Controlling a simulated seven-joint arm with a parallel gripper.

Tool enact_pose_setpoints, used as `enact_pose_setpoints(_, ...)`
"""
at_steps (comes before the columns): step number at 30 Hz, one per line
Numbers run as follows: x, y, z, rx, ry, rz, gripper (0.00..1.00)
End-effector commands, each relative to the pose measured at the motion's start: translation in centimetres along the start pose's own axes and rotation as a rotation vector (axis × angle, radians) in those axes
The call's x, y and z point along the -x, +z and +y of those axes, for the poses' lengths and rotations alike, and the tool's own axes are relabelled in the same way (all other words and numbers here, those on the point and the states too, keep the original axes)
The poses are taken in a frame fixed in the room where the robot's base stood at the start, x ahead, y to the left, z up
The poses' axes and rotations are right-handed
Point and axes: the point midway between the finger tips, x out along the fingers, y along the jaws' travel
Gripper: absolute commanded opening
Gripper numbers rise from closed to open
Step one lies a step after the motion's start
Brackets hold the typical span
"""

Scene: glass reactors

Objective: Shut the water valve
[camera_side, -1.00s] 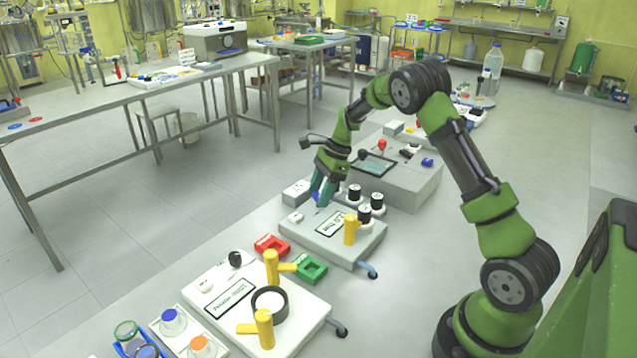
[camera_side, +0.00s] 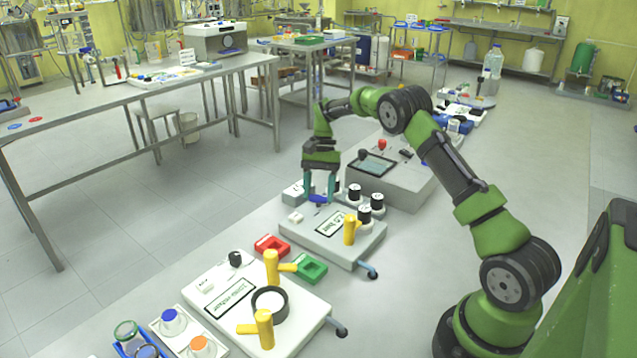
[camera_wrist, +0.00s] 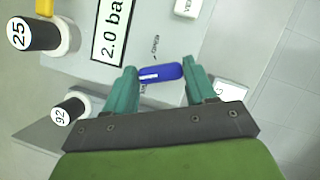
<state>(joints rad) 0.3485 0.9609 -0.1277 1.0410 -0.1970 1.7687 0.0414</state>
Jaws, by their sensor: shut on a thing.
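In the side view the blue handle (camera_side: 318,199) is at the back corner of the middle panel. My gripper (camera_wrist: 160,82) has its teal fingers at both ends of the handle and is shut on it. In the side view my gripper (camera_side: 319,192) points straight down over it. A label beside the handle is partly hidden by a finger.
Black numbered knobs (camera_side: 364,213) and a yellow handle (camera_side: 350,230) stand on the same panel. A grey console (camera_side: 405,185) with a screen is behind. A front panel (camera_side: 205,290) holds yellow handles, with red (camera_side: 272,246) and green (camera_side: 310,268) trays between.

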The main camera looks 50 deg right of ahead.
Motion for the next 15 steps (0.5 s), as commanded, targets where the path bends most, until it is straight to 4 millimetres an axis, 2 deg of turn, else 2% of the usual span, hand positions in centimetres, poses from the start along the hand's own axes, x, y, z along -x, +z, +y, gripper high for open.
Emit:
enact_pose_setpoints(6,0.14,-0.04,-0.09,0.153,0.064,0.003,0.25)
enact_pose_setpoints(15,0.12,0.02,-0.16,0.284,0.118,0.002,0.25)
